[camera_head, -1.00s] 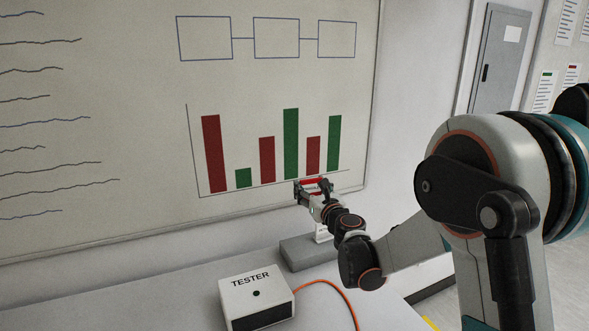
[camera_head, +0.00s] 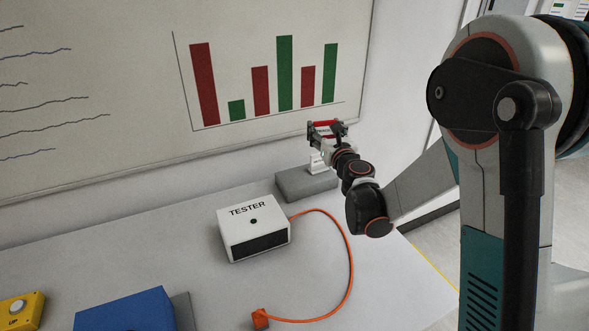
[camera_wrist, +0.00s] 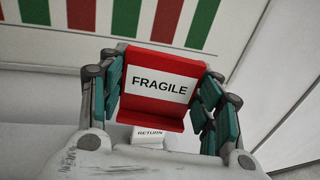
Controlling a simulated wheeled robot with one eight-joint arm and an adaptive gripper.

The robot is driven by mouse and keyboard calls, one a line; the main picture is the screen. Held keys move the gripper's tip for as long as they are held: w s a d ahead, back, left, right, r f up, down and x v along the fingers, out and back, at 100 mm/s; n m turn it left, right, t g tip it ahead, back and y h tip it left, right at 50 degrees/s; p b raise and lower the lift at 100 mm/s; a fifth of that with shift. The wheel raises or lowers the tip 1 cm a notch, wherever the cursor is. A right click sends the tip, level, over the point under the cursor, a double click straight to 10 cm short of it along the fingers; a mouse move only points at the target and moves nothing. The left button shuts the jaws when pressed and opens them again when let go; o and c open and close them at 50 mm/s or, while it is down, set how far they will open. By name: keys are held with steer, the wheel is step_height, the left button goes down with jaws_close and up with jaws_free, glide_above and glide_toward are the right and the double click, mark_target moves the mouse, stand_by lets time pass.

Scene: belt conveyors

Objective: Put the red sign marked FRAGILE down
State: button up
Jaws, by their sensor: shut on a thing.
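The red sign with a white panel marked FRAGILE (camera_wrist: 160,85) is between the fingers of my gripper (camera_wrist: 158,100) in the wrist view. My gripper is shut on it, one finger at each side. In the head view the sign (camera_head: 325,123) shows small and partly hidden by my gripper (camera_head: 326,130), held up in front of the whiteboard's lower right edge. Below it in the wrist view is a white sign marked RETURN (camera_wrist: 149,134), its lower part cut off by my gripper.
A grey block (camera_head: 305,184) stands on the grey table (camera_head: 200,275) under my gripper. A white TESTER box (camera_head: 253,232) with an orange cable (camera_head: 349,262) is nearer. A blue box (camera_head: 128,312) and a yellow button box (camera_head: 20,310) are front left. The table between is clear.

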steer(key=w+a+r+n+y, duration=0.2)
steer(key=w+a+r+y, duration=0.1)
steer(key=a, duration=0.5)
steer(key=shift+w+a+r+g, duration=0.2)
steer(key=shift+w+g, duration=0.2)
steer(key=shift+w, duration=0.45)
step_height(320, 180, down, 20)
steer(key=b, duration=0.7)
steer(key=shift+r, duration=0.15)
steer(key=o, duration=1)
steer(key=shift+f, duration=0.2)
